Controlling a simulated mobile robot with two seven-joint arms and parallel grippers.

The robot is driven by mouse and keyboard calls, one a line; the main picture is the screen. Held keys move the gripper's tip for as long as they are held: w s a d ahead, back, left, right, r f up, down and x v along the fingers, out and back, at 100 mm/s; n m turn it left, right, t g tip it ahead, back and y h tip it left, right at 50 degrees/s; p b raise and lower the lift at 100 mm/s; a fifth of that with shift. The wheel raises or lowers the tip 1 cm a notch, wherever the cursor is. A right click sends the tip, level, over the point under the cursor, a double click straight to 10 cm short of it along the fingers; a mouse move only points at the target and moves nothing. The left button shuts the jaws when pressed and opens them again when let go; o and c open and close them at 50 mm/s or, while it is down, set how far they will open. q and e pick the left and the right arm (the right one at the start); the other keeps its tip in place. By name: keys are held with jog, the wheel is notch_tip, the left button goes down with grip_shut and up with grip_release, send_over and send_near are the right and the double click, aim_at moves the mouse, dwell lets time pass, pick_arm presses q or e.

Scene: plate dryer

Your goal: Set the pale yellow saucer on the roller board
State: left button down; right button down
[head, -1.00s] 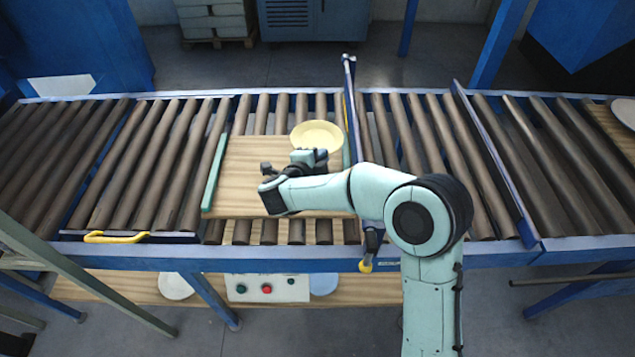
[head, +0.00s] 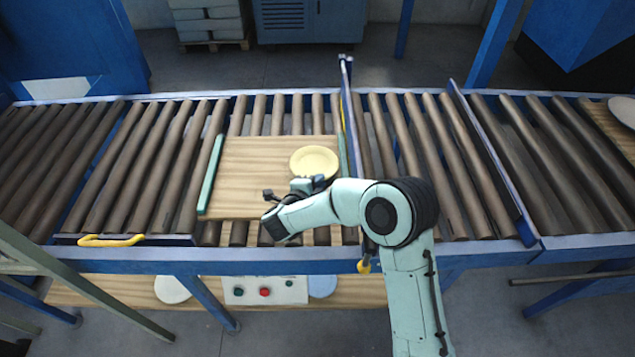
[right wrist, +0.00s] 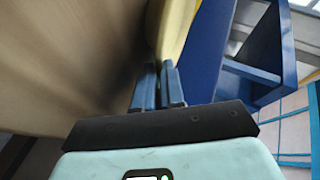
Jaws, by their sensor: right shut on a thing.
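The pale yellow saucer (head: 314,160) shows over the right part of the wooden roller board (head: 247,184) in the head view, its face turned up. My right gripper (head: 314,184) is shut on the saucer's near rim. In the right wrist view, the two blue fingers (right wrist: 159,88) are close together at the yellow rim (right wrist: 176,28). I cannot tell whether the saucer touches the board. My right forearm hides the board's near right corner. My left gripper is not in view.
A green strip (head: 211,175) edges the board's left side. A blue upright divider (head: 348,115) stands just right of the board. Rollers (head: 160,150) run to both sides. A white plate (head: 172,289) and a button box (head: 264,290) are on the lower shelf. The board's left half is bare.

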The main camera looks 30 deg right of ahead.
jog(key=c, duration=1.2)
grip_release()
jog(key=v, duration=1.2)
